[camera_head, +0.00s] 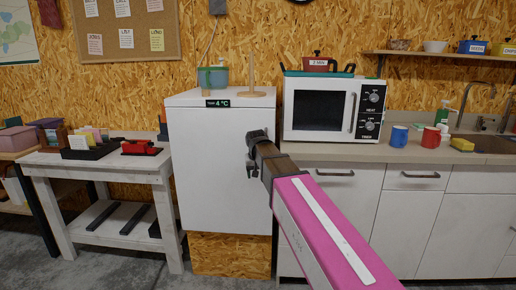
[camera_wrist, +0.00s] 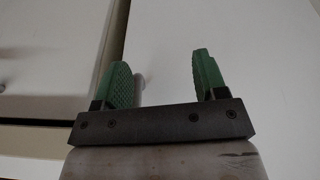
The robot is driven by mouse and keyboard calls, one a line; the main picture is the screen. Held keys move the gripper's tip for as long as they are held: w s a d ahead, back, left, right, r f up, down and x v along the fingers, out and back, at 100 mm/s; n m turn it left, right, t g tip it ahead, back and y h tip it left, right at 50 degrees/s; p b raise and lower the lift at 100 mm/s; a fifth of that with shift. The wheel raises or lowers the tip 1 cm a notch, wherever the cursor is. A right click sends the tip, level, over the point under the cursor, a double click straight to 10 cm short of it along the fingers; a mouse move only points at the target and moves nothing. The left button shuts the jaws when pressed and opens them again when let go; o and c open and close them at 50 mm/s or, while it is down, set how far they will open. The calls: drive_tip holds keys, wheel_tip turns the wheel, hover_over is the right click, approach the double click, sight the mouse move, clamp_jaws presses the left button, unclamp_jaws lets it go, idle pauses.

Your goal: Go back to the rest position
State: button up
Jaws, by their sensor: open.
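My gripper (camera_wrist: 163,76) shows in the wrist view with its two green ridged fingers spread apart and nothing between them. Behind the fingers are pale flat panels with a dark gap between them. In the head view my pink arm reaches from the bottom right to the front of the white fridge (camera_head: 215,150). The dark end of the arm (camera_head: 258,150) overlaps the fridge's right side in the picture. The green fingers cannot be made out there, and I cannot tell how far they are from the fridge.
A microwave (camera_head: 318,106) with a red pot (camera_head: 318,65) on top stands on the counter (camera_head: 340,152). A blue mug (camera_head: 399,136) and a red mug (camera_head: 431,138) are to its right. A white workbench (camera_head: 60,160) stands left of the fridge. Grey floor (camera_head: 125,268) shows at lower left.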

drive_tip(key=s+d+f+g, duration=0.1)
drive_tip(key=s+d+f, duration=0.8)
drive_tip(key=f, duration=0.4)
drive_tip(key=s+d+f+m+g, duration=0.1)
drive_tip(key=s+d+f+g, duration=0.1)
drive_tip(key=s+d+f, duration=0.8)
wheel_tip(320, 180, down, 3)
drive_tip(key=shift+s+d, duration=0.15)
drive_tip(key=shift+s, duration=0.4)
